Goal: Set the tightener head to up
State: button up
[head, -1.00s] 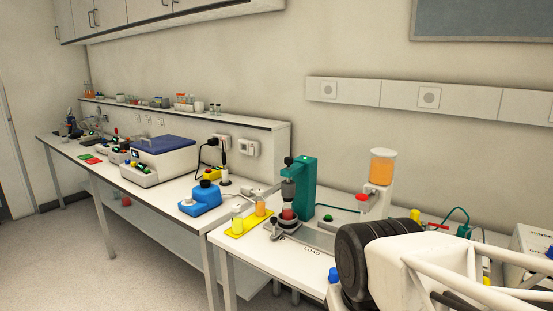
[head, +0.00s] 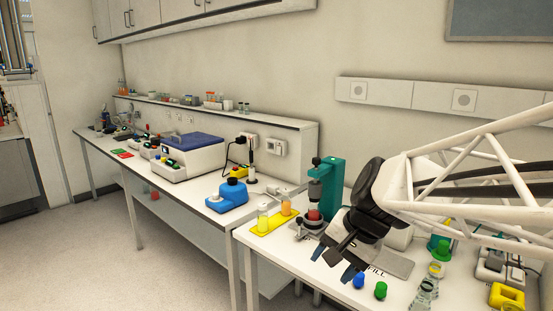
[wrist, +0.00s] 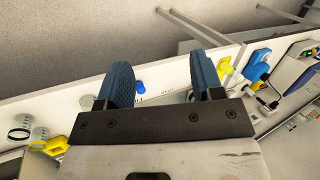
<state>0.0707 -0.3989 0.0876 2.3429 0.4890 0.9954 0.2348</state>
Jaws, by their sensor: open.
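The tightener is a teal upright stand (head: 334,184) on the near bench. Its grey cylindrical head (head: 315,191) hangs on the stand's left side, low over a red-topped item (head: 314,213). I cannot tell whether the head touches that item. A dark knob (head: 317,161) shows above the head. My gripper (head: 338,266) is to the right of and nearer than the tightener, above the bench's front part. Its blue fingers are apart and empty, as the wrist view (wrist: 160,78) also shows. The tightener is not clear in the wrist view.
A yellow holder (head: 265,229) with bottles stands left of the tightener. Blue (head: 358,281) and green (head: 380,290) caps and a grey plate (head: 398,264) lie near my gripper. A blue device (head: 228,196) stands on the bench further left. Floor at the left is clear.

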jog(key=w+r+m+t+y, duration=0.25)
jog(key=w+m, duration=0.25)
jog(key=w, duration=0.8)
jog(key=w+r+m+t+y, duration=0.15)
jog(key=w+m+y, duration=0.3)
jog(key=w, duration=0.85)
jog(key=w+d+m+t, duration=0.3)
jog(key=w+d+m, duration=0.2)
jog(key=w, duration=0.5)
jog(key=w+d+f+m+t+y, duration=0.1)
jog(key=w+d+m+t, duration=0.2)
jog(key=w+d+m, duration=0.3)
jog(key=w, duration=0.5)
jog(key=shift+w+f+t, duration=0.15)
jog(key=shift+w+t, duration=0.15)
jog(key=shift+x, duration=3.9)
jog(key=shift+s, duration=0.1)
jog(key=shift+c, duration=0.4)
